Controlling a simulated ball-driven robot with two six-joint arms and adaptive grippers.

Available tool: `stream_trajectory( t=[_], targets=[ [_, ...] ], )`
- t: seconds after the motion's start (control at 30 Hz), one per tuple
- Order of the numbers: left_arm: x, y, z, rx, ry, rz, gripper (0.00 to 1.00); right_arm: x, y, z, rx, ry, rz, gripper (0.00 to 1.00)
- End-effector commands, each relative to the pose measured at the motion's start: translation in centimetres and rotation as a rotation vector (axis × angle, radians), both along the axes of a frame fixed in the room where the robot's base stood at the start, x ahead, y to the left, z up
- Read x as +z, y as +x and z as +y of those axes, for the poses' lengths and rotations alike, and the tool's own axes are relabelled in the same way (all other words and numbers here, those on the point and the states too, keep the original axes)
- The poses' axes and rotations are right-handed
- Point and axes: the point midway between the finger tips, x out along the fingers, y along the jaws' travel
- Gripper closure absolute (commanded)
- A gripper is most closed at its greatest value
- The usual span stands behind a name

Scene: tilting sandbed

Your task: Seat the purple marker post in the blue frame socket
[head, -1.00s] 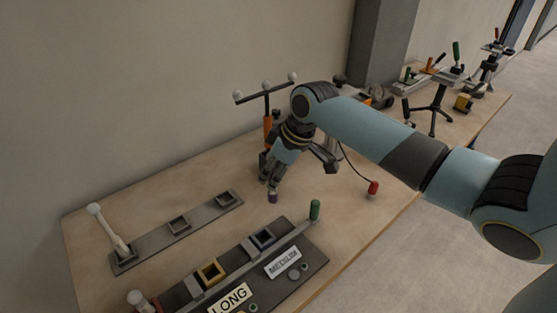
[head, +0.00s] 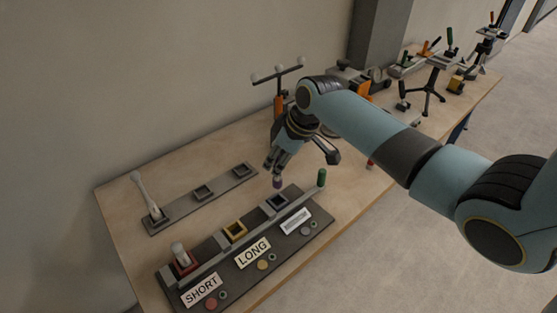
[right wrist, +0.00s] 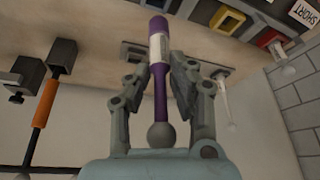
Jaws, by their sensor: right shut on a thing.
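My right gripper (head: 274,163) is shut on the purple marker post (head: 277,182). In the right wrist view the post (right wrist: 160,60) sits between both fingers (right wrist: 161,77); it has a white band and a grey ball at one end. The blue frame socket (head: 277,203) looks empty, at the right of the dark board's row. The tip appears just above and behind it, apart from it; the exact height is hard to tell. My left gripper is not in view.
The yellow frame socket (head: 235,231) looks empty; the red frame socket (head: 184,263) holds a white-topped post. A bar with a green handle (head: 321,177) runs along the board. A grey rack (head: 226,180) behind holds a white post (head: 147,196) at its left end.

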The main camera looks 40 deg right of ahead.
Motion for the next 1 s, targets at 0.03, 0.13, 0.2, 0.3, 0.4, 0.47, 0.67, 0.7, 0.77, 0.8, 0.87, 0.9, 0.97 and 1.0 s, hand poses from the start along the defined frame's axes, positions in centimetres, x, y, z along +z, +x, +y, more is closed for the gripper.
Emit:
stream_trajectory(
  t=[0.03,0.13,0.2,0.3,0.4,0.47,0.67,0.7,0.77,0.8,0.87,0.9,0.97,1.0],
  targets=[
    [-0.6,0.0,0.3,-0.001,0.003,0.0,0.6,-0.6,0.0,0.0,0.0,0.0,0.0,1.0],
    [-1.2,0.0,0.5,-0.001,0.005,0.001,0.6,-1.4,0.0,0.0,0.0,0.0,-0.001,1.0],
    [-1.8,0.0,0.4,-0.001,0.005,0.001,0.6,-2.0,0.0,0.0,0.0,0.0,-0.001,1.0],
    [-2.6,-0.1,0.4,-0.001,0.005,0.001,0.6,-2.7,0.0,0.0,0.0,0.0,-0.001,1.0],
    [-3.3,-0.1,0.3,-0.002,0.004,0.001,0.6,-3.5,0.0,0.0,0.0,0.0,-0.001,1.0],
    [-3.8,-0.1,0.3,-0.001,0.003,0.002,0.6,-3.9,0.0,0.0,0.0,0.0,0.0,1.0],
    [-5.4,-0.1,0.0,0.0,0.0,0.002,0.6,-5.3,0.0,0.0,0.0,-0.001,0.0,1.0],
    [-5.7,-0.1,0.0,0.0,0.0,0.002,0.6,-5.5,0.0,0.0,0.0,-0.001,0.0,1.0],
    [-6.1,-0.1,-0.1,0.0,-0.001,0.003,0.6,-5.9,0.0,0.0,0.0,-0.001,0.0,1.0],
    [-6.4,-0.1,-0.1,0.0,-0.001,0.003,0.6,-6.1,0.0,0.0,0.0,-0.001,0.0,1.0],
    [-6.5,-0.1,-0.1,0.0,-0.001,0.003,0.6,-6.5,0.0,0.0,0.0,0.0,0.001,1.0],
    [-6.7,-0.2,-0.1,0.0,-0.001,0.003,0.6,-6.8,0.0,0.0,0.0,0.0,0.0,1.0],
    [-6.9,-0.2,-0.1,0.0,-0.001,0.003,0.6,-7.2,0.0,0.0,0.0,0.0,-0.001,1.0],
    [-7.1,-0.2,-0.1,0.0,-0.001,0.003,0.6,-7.4,0.0,0.0,0.0,0.0,-0.001,1.0]
  ],
)
